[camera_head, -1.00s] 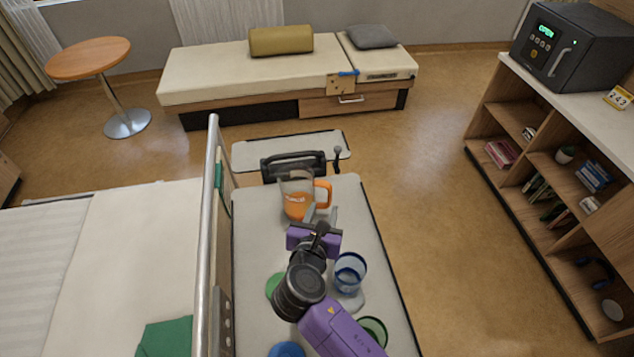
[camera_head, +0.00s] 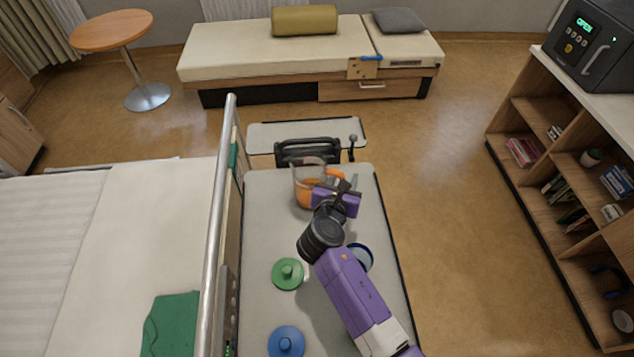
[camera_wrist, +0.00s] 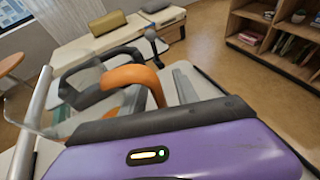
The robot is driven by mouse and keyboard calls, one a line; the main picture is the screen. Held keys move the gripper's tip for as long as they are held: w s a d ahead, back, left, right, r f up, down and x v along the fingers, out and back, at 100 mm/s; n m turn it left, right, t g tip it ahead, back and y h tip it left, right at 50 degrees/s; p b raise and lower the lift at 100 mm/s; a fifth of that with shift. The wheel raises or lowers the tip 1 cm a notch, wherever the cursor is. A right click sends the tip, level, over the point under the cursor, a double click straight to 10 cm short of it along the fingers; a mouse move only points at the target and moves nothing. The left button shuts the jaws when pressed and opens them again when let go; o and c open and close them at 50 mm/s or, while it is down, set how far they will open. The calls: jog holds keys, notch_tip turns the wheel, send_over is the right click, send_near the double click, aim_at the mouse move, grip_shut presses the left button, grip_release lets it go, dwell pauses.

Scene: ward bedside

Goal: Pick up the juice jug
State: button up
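The juice jug (camera_head: 306,194), clear with orange juice and an orange handle, stands upright at the far end of the overbed table (camera_head: 262,225). My gripper (camera_head: 338,186) is at the jug's right side, by the handle, and covers part of it in the head view. In the wrist view the orange handle (camera_wrist: 132,76) arches between my two grey fingers, which stand apart. Contact between fingers and handle cannot be made out. The jug's lower part is hidden in the wrist view.
A green lid (camera_head: 288,274) and a blue lid (camera_head: 285,342) lie on the near part of the table. A blue cup (camera_head: 364,256) is partly behind my arm. A bed rail (camera_head: 216,190) runs along the left. A black handle frame (camera_head: 305,149) stands behind the jug.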

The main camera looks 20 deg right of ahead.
grip_shut()
dwell(1.4)
